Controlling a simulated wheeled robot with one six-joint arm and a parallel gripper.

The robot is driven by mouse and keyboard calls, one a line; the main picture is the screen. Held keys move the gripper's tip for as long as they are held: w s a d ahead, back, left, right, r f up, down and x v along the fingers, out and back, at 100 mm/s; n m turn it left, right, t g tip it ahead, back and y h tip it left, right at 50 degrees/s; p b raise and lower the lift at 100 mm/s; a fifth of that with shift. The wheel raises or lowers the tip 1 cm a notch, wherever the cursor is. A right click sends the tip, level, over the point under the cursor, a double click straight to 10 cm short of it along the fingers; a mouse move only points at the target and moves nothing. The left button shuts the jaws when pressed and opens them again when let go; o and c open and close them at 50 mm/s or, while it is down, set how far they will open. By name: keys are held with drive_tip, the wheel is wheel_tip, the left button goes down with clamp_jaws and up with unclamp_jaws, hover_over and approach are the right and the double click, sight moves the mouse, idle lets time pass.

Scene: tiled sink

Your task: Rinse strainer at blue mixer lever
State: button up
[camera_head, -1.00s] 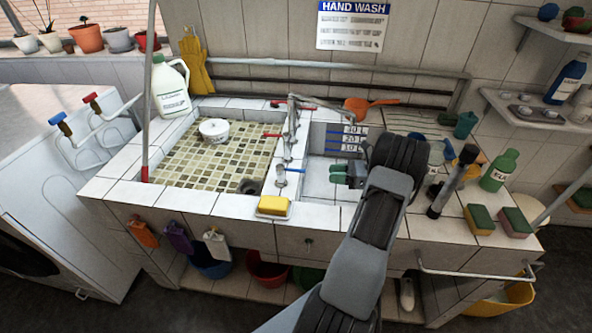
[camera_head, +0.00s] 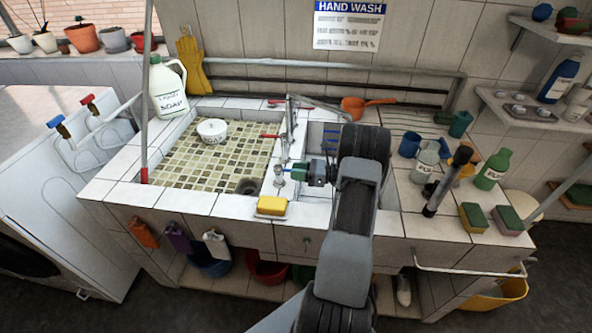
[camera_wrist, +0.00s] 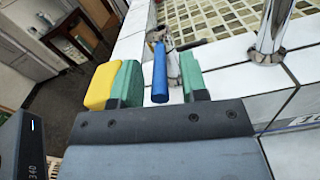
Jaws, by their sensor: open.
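The blue mixer lever (camera_wrist: 160,72) is a short blue rod beside the tap column in the wrist view. It appears between the green fingertips of my gripper (camera_wrist: 160,82), with a gap on each side. In the head view my gripper (camera_head: 299,173) is open over the ledge between the two basins, close to the tap (camera_head: 288,130). An orange round vessel with a long handle (camera_head: 353,106) lies behind the right basin and may be the strainer; no mesh can be made out. My arm hides much of the right basin.
A yellow block (camera_head: 272,206) sits on the front ledge, near my gripper. The tiled left basin (camera_head: 200,172) holds a white bowl (camera_head: 212,128). A white soap jug (camera_head: 168,90) stands at the left. Bottles, cups and sponges (camera_head: 473,217) crowd the right counter.

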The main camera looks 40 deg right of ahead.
drive_tip(key=shift+w+a, duration=0.25)
clamp_jaws()
idle(0.3)
